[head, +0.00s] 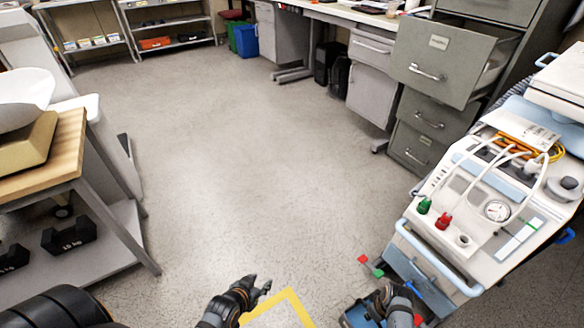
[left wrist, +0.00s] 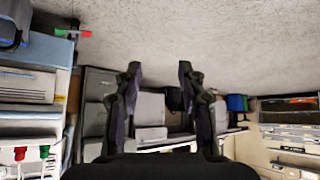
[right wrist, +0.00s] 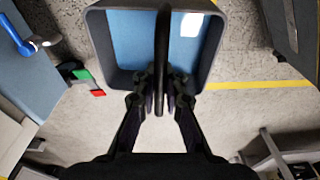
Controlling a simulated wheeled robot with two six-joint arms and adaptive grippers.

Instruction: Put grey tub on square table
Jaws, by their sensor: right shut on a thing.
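The grey tub (right wrist: 97,48) has a blue inside and a dark handle across its middle. My right gripper (right wrist: 160,98) is shut on that handle. In the head view, the tub (head: 356,314) shows only partly at the bottom edge, under my right gripper (head: 384,296). My left gripper (head: 264,286) is open and empty above the floor; its fingers stand apart in the left wrist view (left wrist: 158,75). A table with a wooden top (head: 70,150) stands at the left, only partly in view; I cannot tell whether it is the square table.
A white medical machine (head: 470,205) on a cart stands close at the right. Filing cabinets (head: 440,75), one drawer open, stand behind it. A scale (head: 25,140) sits on the wooden top, with dark weights (head: 70,236) below. The middle floor is clear.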

